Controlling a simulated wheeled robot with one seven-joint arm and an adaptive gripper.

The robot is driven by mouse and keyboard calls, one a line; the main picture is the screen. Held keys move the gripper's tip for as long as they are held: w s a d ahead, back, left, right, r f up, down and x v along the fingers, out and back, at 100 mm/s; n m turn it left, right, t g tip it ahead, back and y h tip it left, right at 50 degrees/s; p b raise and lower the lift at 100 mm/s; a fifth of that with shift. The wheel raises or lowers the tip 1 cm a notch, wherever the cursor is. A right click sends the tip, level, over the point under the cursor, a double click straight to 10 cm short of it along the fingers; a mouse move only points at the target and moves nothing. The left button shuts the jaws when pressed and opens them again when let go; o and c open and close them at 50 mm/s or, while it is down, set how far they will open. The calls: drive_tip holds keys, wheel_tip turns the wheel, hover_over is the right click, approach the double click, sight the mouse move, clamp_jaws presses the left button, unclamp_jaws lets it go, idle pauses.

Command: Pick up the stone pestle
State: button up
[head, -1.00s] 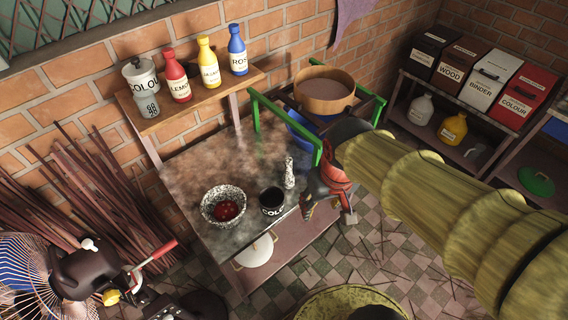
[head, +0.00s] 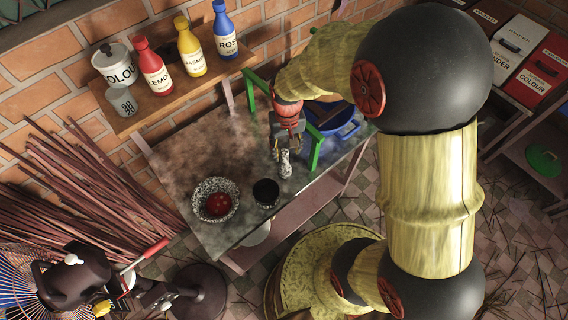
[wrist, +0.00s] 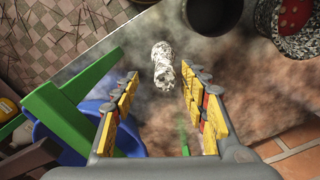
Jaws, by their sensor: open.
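The stone pestle (head: 285,162) is speckled white and black and stands on the dark worktop (head: 185,150), right of the dark cup. In the wrist view the pestle (wrist: 163,66) shows between and just beyond the fingertips, apart from both. My gripper (head: 287,146) is above and behind the pestle in the head view, pointing down at it. In the wrist view my gripper (wrist: 160,78) is open, its yellow-padded fingers spread on either side with nothing held. The pestle's upper end is partly hidden by the gripper in the head view.
A dark cup (head: 265,193) and a speckled bowl (head: 230,187) with red contents stand left of the pestle. A green frame (head: 316,150) and blue basin (head: 345,133) are close on the right. Bottles line the shelf (head: 175,101) behind.

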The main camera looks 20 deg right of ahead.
sight(284, 159)
drive_tip(key=f, duration=0.2)
drive_tip(key=f+b, duration=0.1)
drive_tip(key=f, duration=0.2)
drive_tip(key=shift+a+f, duration=0.35)
drive_tip(key=shift+s, duration=0.1)
drive_tip(key=shift+c, duration=1.4)
drive_tip(key=c, duration=0.7)
clamp_jaws()
